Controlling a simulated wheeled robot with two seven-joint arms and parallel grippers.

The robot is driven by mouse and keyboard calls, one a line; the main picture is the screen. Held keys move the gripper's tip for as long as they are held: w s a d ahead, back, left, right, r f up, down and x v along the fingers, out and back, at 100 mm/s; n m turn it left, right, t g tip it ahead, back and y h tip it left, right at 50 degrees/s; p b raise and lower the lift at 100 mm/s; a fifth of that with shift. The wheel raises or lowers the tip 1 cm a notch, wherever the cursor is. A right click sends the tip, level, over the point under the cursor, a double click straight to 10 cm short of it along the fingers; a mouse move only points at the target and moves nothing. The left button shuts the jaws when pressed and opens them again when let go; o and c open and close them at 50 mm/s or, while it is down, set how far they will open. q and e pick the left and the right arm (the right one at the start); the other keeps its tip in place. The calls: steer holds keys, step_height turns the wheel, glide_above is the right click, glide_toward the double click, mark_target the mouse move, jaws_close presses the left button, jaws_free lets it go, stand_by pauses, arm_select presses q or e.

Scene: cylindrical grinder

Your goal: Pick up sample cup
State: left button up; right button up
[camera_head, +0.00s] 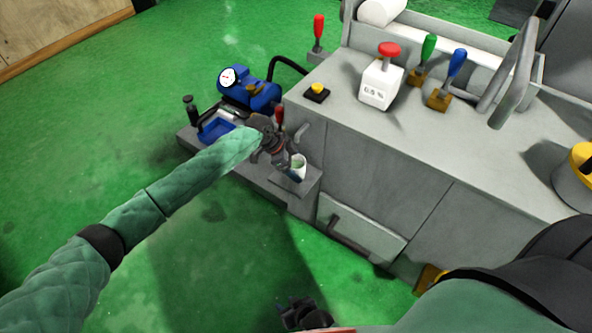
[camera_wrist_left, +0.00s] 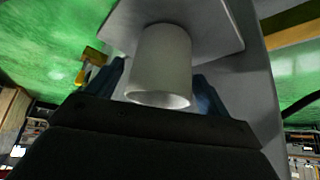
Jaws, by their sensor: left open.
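The sample cup (camera_head: 299,169) is a small white cup standing upright on the low grey ledge beside the machine, partly hidden by my left gripper in the head view. My left gripper (camera_head: 289,166) is right at the cup. In the left wrist view the cup (camera_wrist_left: 161,55) appears upside down as a pale cylinder on a grey plate. The dark fingers of my left gripper (camera_wrist_left: 160,84) stand open on either side of it. Whether they touch it is not clear. My right gripper (camera_head: 303,314) is low at the bottom of the head view, its fingers too dark to read.
A blue pump with a gauge (camera_head: 248,89) and a blue tray (camera_head: 216,130) sit on the ledge left of my gripper. A red-handled lever (camera_head: 279,117) rises close behind it. The grey machine top (camera_head: 430,140) carries levers and buttons. Green floor is clear at left.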

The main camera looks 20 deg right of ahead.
arm_select(q)
steer(key=shift+x, duration=1)
steer(key=c, duration=1.1)
steer(key=shift+r, duration=0.1)
steer(key=shift+c, duration=0.3)
